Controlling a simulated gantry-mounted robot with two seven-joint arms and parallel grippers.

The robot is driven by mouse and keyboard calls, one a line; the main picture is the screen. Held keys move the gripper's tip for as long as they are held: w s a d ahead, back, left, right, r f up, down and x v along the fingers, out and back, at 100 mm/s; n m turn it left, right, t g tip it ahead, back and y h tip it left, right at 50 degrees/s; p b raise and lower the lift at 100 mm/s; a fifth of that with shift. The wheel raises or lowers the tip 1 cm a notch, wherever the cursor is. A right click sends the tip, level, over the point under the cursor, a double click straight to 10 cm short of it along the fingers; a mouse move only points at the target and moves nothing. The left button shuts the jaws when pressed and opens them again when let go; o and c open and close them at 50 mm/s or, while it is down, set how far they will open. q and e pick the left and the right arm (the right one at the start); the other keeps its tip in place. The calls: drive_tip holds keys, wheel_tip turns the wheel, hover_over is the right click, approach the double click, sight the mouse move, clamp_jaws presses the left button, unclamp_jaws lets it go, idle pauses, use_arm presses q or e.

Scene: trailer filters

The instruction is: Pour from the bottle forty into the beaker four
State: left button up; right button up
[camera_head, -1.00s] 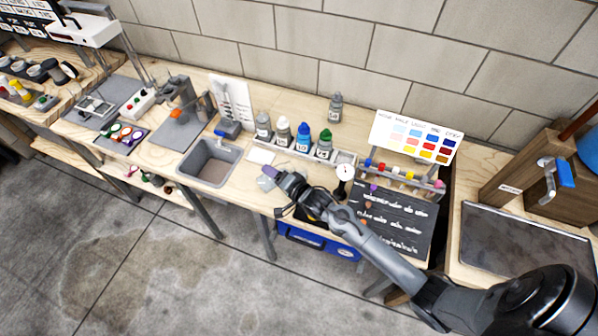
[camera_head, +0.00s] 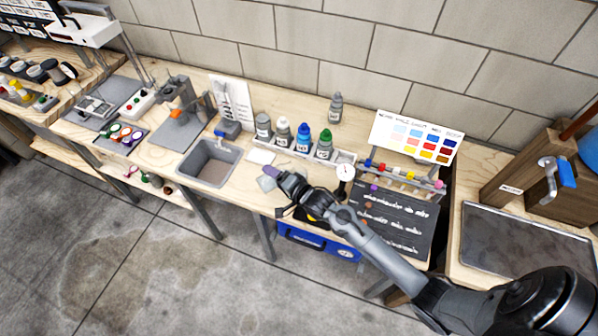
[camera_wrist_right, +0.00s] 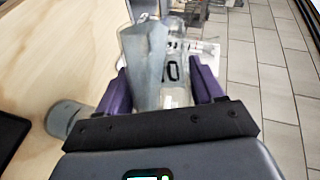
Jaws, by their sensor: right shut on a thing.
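My right gripper (camera_head: 271,175) is over the front of the table, pointing left. In the right wrist view its purple fingers (camera_wrist_right: 162,92) are shut on a clear bottle (camera_wrist_right: 176,72) with a dark-numbered label. A "0" is readable, but the digit before it is partly covered. A grey tapering piece (camera_wrist_right: 145,62) lies across the front of the bottle. A greyish see-through beaker (camera_wrist_right: 66,118) stands on the table left of the fingers; its number cannot be read. In the head view a small grey shape (camera_head: 264,184) beside the fingertips fits it. My left gripper is not in view.
A rack holds grey (camera_head: 263,126), white-capped (camera_head: 283,131), blue (camera_head: 303,138) and green-capped (camera_head: 324,145) bottles. Another grey bottle (camera_head: 336,107) stands behind. A sink (camera_head: 209,162) lies left, a dial gauge (camera_head: 345,174) and dark board (camera_head: 395,222) right.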

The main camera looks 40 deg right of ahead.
drive_tip(key=shift+w+r, duration=0.15)
drive_tip(key=shift+r, duration=0.05)
drive_tip(key=shift+d, duration=0.2)
idle(0.4)
drive_tip(key=shift+r+m+p, duration=0.15)
drive_tip(key=shift+m+p, duration=0.15)
drive_tip(key=shift+d+r, duration=0.1)
idle(0.5)
drive_tip(key=shift+r+t+p, duration=0.1)
drive_tip(key=shift+t+p, duration=0.2)
